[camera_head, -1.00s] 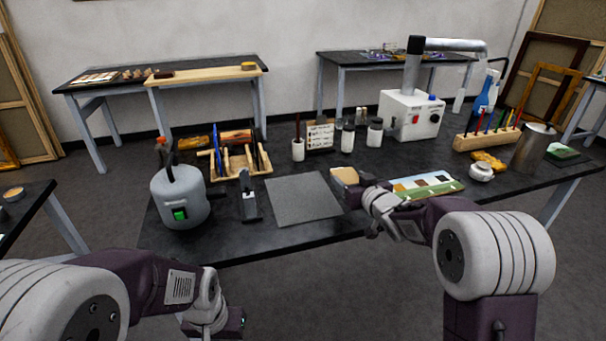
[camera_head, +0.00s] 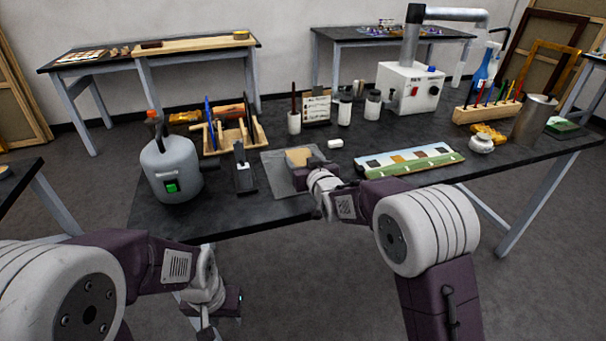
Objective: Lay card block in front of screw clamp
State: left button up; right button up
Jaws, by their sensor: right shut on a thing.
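The tan card block (camera_head: 298,156) is in my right gripper (camera_head: 299,168), over the grey mat (camera_head: 282,184) near the table's front edge. My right gripper is shut on the block, and its wrist hides part of the mat. I cannot tell whether the block touches the mat. A dark upright tool with a pale metal part (camera_head: 243,172), which looks like the screw clamp, stands just left of the mat. The block is to its right. My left gripper (camera_head: 232,304) is low in front of the table, away from both; its jaws are unclear.
A grey tank (camera_head: 172,170) stands left of the tool. A wooden rack (camera_head: 236,137) is behind it. A small white cylinder (camera_head: 335,144) and jars (camera_head: 345,111) are behind the mat. Bare tabletop shows left of the mat's front.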

notch_tip(320, 180, down, 4)
jog(key=shift+f+b, duration=0.1)
jog(key=shift+b, duration=0.45)
jog(key=shift+f, duration=0.1)
jog(key=o, duration=1.4)
